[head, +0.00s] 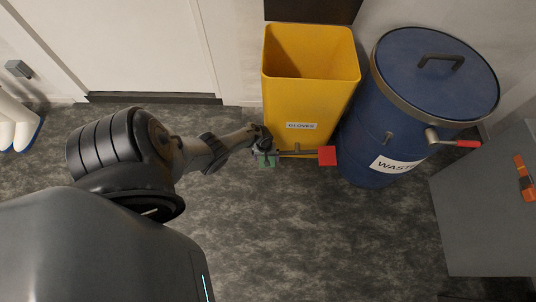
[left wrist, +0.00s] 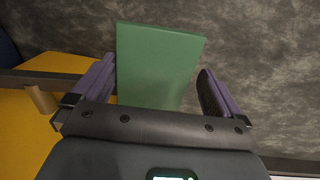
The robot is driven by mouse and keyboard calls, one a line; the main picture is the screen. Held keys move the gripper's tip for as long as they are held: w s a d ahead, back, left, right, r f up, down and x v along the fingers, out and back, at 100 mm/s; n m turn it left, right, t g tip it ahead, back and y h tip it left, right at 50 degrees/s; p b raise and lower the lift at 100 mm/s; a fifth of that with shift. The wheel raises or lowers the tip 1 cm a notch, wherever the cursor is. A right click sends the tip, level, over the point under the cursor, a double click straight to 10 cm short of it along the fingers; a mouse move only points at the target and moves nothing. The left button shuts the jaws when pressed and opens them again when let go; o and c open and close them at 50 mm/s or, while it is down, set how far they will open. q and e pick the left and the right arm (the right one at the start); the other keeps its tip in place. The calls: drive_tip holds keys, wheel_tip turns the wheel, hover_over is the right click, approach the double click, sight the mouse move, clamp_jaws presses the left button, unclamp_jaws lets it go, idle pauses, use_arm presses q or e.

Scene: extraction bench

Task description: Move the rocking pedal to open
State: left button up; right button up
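The rocking pedal is a bar (head: 299,153) across the lower front of the yellow bin (head: 311,95), with a green pad (head: 267,162) at its left end and a red pad (head: 327,156) at its right. The red pad looks larger in the head view. My left gripper (head: 264,147) is at the green end. In the left wrist view, the green pad (left wrist: 158,65) shows between the two spread fingers, close to the left finger and with a gap to the right one. I cannot tell whether they touch it. My right gripper is not in view.
A blue lidded waste drum (head: 379,140) with a red-tipped lever (head: 455,142) stands right of the bin. A grey cabinet (head: 480,200) is at the right. A white door (head: 150,45) is behind. The dark floor (head: 320,230) in front of the pedal is clear.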

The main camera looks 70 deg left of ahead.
use_arm(q)
drive_tip(key=shift+r, duration=0.1)
drive_tip(key=shift+w+r+p, duration=0.1)
drive_tip(key=shift+r+p, duration=0.4)
wheel_tip(320, 180, up, 10)
drive_tip(key=s+p, duration=0.1)
drive_tip(key=p, duration=0.7)
drive_tip(key=shift+a+f+p, duration=0.15)
drive_tip(key=shift+p, duration=0.25)
drive_tip(key=shift+s, duration=0.1)
